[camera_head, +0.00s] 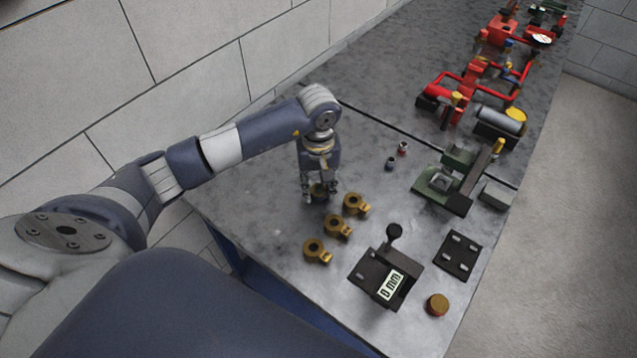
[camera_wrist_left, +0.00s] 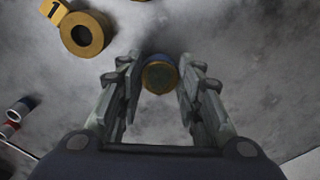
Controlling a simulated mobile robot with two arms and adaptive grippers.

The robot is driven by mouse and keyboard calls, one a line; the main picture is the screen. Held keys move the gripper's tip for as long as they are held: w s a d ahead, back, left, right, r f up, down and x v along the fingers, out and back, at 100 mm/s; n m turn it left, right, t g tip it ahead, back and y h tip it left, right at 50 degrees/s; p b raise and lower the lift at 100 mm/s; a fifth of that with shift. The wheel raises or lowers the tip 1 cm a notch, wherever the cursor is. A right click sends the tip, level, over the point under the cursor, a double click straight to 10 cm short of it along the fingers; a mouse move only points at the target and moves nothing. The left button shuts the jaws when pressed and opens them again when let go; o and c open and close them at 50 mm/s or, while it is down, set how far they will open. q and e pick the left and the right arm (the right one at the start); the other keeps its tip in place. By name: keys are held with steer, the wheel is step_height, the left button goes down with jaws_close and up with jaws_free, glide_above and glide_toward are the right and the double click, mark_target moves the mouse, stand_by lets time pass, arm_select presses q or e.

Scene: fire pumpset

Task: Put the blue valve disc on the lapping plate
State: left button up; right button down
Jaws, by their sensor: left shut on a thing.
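My left gripper (camera_head: 319,194) is over the left side of the workbench, fingers pointing down. It is shut on the blue valve disc (camera_wrist_left: 160,76), a short round piece with a brass-coloured rim and blue side, which shows between the fingertips in the left wrist view. In the head view the fingers partly hide it. I cannot tell whether it touches the bench. A dark square plate (camera_head: 458,255) with several light pads lies at the front right; I cannot tell whether it is the lapping plate. My right gripper is not in view.
Three brass rings with tabs (camera_head: 337,226) lie in a row beside the gripper. A green fixture (camera_head: 452,180) and red pump parts (camera_head: 470,80) stand farther back.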

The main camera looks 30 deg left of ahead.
arm_select(q)
steer(key=shift+f, duration=0.4)
steer(key=shift+f, duration=0.1)
steer(key=o, duration=1.2)
